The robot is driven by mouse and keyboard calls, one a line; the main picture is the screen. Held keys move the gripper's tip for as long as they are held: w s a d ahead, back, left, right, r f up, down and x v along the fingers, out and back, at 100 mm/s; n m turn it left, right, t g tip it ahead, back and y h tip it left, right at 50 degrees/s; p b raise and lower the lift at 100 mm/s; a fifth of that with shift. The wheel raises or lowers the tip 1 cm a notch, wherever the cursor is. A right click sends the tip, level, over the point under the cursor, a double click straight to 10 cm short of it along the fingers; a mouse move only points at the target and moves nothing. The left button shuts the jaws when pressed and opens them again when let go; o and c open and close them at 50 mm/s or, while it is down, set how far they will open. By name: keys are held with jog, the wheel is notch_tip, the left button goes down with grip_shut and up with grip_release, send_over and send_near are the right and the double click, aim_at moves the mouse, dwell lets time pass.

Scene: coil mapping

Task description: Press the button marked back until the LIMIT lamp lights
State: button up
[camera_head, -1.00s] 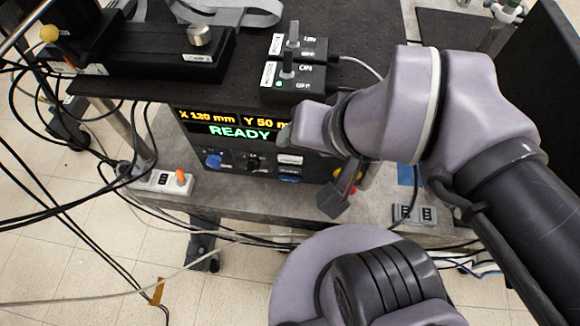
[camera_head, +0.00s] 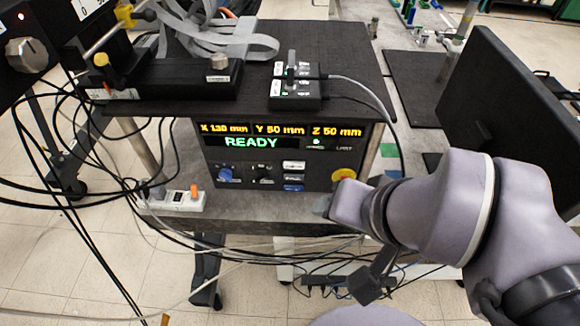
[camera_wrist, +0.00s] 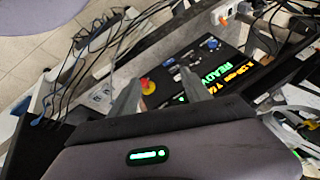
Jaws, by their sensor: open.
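The control panel (camera_head: 240,182) stands under the black table top. Its display (camera_head: 281,136) reads X 130 mm, Y 50 mm, Z 50 mm and READY in green. The LIMIT lamp label (camera_head: 344,149) is dim grey and looks unlit. Small white and blue buttons (camera_head: 293,188) sit in a column at the panel's middle; their markings are too small to read, so I cannot tell which is back. My gripper (camera_head: 322,207) is in front of the panel's lower right, apparently clear of the buttons. In the wrist view its two grey fingers (camera_wrist: 158,92) are apart and empty, with the panel beyond.
A red and yellow stop button (camera_head: 343,174) is close to my gripper. Blue (camera_head: 225,174) and black (camera_head: 262,172) knobs are left of the buttons. Cables hang at the left and below. A switch box (camera_head: 295,92) stands on top; a monitor (camera_head: 510,120) is at right.

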jog(key=shift+w, duration=0.35)
jog(key=c, duration=0.3)
jog(key=shift+s, duration=0.25)
jog(key=c, duration=0.7)
jog(key=shift+w, duration=0.15)
grip_shut()
